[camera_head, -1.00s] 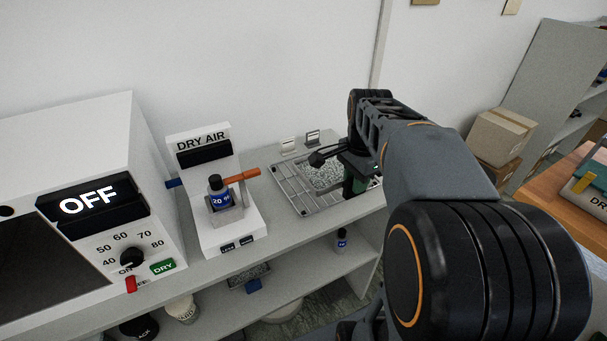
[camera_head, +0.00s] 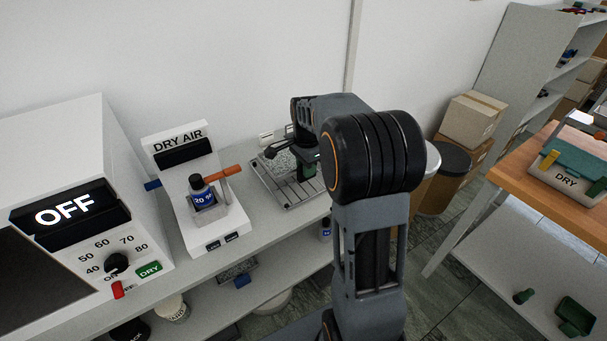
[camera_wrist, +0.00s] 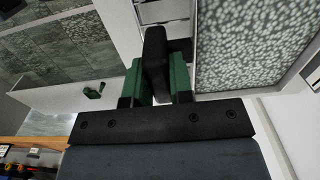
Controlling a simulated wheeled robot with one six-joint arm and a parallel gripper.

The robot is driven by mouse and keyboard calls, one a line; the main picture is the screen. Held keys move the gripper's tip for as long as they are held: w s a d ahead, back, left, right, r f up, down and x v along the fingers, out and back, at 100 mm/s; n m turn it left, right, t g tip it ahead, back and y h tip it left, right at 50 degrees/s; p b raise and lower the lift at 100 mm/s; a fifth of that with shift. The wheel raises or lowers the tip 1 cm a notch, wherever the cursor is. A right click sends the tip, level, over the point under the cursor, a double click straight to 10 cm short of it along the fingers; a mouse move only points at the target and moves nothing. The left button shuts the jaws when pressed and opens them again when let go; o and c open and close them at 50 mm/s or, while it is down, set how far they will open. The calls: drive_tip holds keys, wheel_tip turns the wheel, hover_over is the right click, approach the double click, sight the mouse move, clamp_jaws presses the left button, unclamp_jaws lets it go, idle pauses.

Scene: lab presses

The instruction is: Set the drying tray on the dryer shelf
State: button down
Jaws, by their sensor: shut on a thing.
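The drying tray (camera_head: 281,161), a grey tray filled with speckled pale pellets, is at the wire rack on the counter. It fills the right of the wrist view (camera_wrist: 250,45). My gripper (camera_head: 306,168) is beside the tray's right side. In the wrist view its green fingers (camera_wrist: 157,80) are shut on the tray's black handle (camera_wrist: 155,50). I cannot tell whether the tray touches the rack. The white dryer (camera_head: 65,140), with an OFF display and a DRY label, stands at the left. Its dark front is partly cut off, and no shelf inside it shows.
The wire rack (camera_head: 292,194) lies on the grey counter (camera_head: 205,262). A DRY AIR stand (camera_head: 178,150) holding a blue-labelled bottle (camera_head: 202,194) stands between dryer and rack. A wooden table (camera_head: 515,172) with a DRY box (camera_head: 566,178) is at the right, with grey floor between.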

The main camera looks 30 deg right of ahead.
drive_tip(key=shift+w+f, duration=0.55)
drive_tip(key=shift+f, duration=0.15)
drive_tip(key=f, duration=0.2)
drive_tip(key=shift+w+a+f+p, duration=0.1)
drive_tip(key=shift+w+f+p, duration=0.2)
drive_tip(key=shift+f, duration=0.35)
drive_tip(key=shift+f, duration=0.2)
drive_tip(key=c, duration=1)
unclamp_jaws()
